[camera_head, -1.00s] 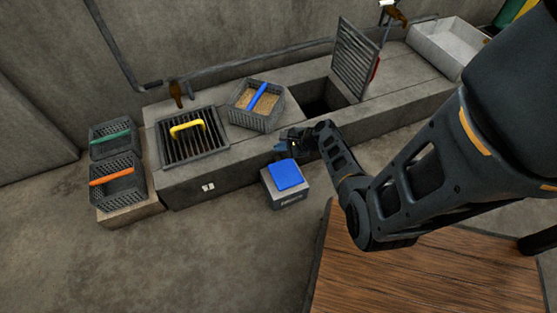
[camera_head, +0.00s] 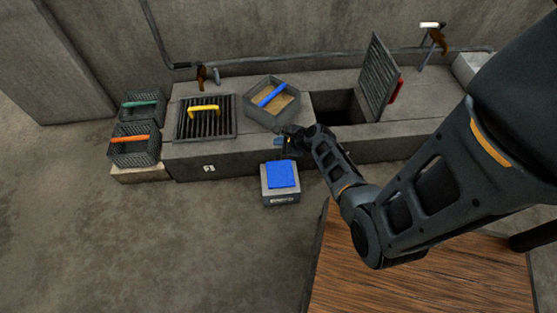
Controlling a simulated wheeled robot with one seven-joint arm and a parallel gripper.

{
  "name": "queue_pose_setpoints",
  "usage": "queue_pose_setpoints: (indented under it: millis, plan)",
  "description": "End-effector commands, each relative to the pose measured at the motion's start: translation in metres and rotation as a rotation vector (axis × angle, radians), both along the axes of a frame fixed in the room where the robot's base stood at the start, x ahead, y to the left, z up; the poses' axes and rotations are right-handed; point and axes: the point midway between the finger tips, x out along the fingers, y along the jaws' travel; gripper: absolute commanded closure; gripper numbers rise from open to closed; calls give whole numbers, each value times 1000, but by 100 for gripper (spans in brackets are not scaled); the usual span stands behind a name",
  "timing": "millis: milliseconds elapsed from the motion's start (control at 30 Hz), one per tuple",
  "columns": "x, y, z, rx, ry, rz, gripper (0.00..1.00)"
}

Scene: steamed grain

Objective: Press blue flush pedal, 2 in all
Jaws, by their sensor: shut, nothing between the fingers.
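The blue flush pedal (camera_head: 282,174) is a flat blue plate on top of a small grey box (camera_head: 281,198). The box stands on the floor in front of the concrete bench. My gripper (camera_head: 281,143) is shut and empty, at the bench's front edge, behind and above the pedal in the picture. A gap shows between gripper and pedal; the exact height is hard to tell. The fingertips are small and dark here.
A basket with a blue handle (camera_head: 272,102) sits on the concrete bench (camera_head: 240,157) beside an open pit (camera_head: 338,107) with a raised grate (camera_head: 379,78). A closed grate with a yellow handle (camera_head: 205,118) lies left. Two baskets (camera_head: 134,146) stand at far left. A wooden table (camera_head: 420,275) is in front.

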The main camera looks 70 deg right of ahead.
Motion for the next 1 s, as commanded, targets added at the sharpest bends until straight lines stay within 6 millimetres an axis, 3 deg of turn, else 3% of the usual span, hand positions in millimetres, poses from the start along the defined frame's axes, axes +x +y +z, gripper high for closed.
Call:
queue_pose_setpoints:
  millis: [367, 1000]
  plan:
    - [0, 0, -12, 0, 0, 0, 100]
    - [0, 1, -84, 0, 0, 2, 100]
